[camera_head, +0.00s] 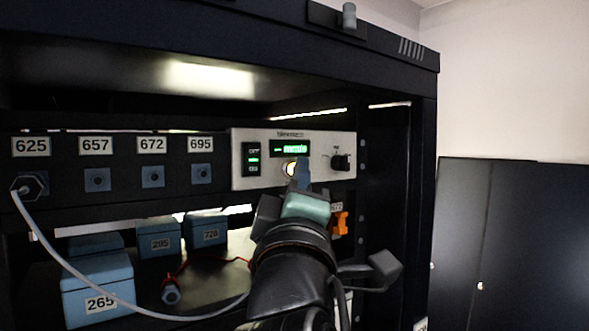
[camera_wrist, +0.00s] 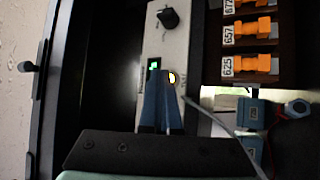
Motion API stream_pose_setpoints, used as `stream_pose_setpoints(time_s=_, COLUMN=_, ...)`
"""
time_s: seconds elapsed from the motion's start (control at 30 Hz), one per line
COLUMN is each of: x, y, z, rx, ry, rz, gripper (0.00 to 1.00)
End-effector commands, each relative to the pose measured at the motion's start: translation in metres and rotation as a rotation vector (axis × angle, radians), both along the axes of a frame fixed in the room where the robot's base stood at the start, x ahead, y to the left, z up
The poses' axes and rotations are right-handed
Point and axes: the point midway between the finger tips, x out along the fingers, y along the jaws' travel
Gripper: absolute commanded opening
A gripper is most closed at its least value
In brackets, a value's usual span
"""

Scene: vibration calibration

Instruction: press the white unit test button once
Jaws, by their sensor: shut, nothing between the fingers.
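The white unit (camera_head: 243,172) is set in the dark rack and carries a switch on its left, a green lit display (camera_head: 290,149) and a black knob (camera_head: 341,162). Its round test button glows yellow-white (camera_head: 290,169) below the display, partly hidden by my gripper (camera_head: 303,165). In the wrist view the white unit (camera_wrist: 178,45) runs up the middle, with the lit button (camera_wrist: 171,78) just by the tips of my shut, empty blue fingers (camera_wrist: 161,75). I cannot tell whether the fingertips touch the button.
Numbered sockets (camera_head: 153,176) line the panel at left; a grey cable (camera_head: 45,240) hangs from the 625 plug. Several blue numbered boxes (camera_head: 97,290) stand on the shelf below. Orange connectors (camera_wrist: 250,63) sit in a rack in the wrist view.

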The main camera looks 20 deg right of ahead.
Motion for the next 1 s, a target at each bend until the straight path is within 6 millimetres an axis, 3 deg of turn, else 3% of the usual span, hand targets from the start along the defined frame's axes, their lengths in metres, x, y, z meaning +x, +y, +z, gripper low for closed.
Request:
stream_pose_setpoints(time_s=0.63, x=-0.016, y=-0.005, z=-0.001, rx=0.001, ry=0.0, rz=0.0, gripper=0.0)
stream_pose_setpoints(time_s=1.0, x=-0.05, y=-0.018, z=-0.001, rx=0.002, ry=0.0, rz=-0.001, gripper=0.0)
